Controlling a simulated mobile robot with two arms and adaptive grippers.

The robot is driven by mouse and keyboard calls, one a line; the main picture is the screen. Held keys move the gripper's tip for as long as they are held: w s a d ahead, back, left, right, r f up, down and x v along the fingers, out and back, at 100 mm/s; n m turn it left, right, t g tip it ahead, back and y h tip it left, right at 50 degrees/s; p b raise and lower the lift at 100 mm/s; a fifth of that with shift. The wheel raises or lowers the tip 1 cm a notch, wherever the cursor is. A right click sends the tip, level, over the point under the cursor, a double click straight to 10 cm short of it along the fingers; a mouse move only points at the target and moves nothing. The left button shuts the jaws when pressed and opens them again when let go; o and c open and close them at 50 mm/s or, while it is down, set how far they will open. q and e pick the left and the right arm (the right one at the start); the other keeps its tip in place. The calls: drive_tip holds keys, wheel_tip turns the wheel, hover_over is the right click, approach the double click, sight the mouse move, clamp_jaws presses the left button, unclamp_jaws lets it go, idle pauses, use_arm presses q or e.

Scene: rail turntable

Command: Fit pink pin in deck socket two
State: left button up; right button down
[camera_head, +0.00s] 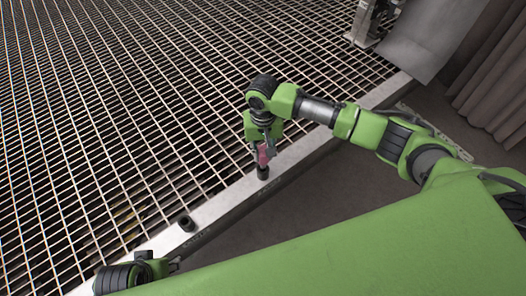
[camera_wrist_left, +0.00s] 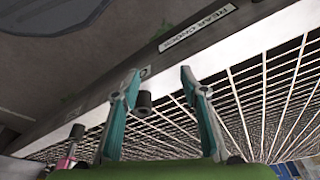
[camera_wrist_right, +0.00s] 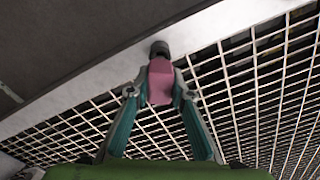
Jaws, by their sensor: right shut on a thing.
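My right gripper (camera_head: 262,143) is shut on the pink pin (camera_head: 265,156), just above a black socket (camera_head: 262,173) on the pale deck edge. In the right wrist view the pink pin (camera_wrist_right: 160,82) sits between the fingertips, its far end close to the dark socket (camera_wrist_right: 160,48); I cannot tell whether it has entered. A second black socket (camera_head: 187,224) stands empty on the same edge, to the lower left. My left gripper (camera_wrist_left: 160,78) is open and empty, with that socket (camera_wrist_left: 144,102) showing between its fingers.
A metal grating (camera_head: 130,110) spreads to the left of the pale edge strip (camera_head: 222,203). A dark floor gap (camera_head: 330,190) lies on the other side. A label (camera_wrist_left: 198,28) reading "REAR CHOCKS" is on the deck side. A grey metal fixture (camera_head: 368,22) stands at the top right.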

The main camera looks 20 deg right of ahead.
use_arm(q)
drive_tip(key=shift+w+r, duration=0.1)
idle(0.5)
use_arm(e)
drive_tip(key=shift+p, duration=0.3)
use_arm(q)
drive_tip(key=shift+f+p, duration=0.4)
drive_tip(key=shift+f, duration=2.25)
drive_tip(key=shift+d+r, duration=0.1)
drive_tip(key=shift+r, duration=0.05)
drive_tip(key=shift+f+p, duration=0.3)
drive_tip(key=shift+f, duration=0.55)
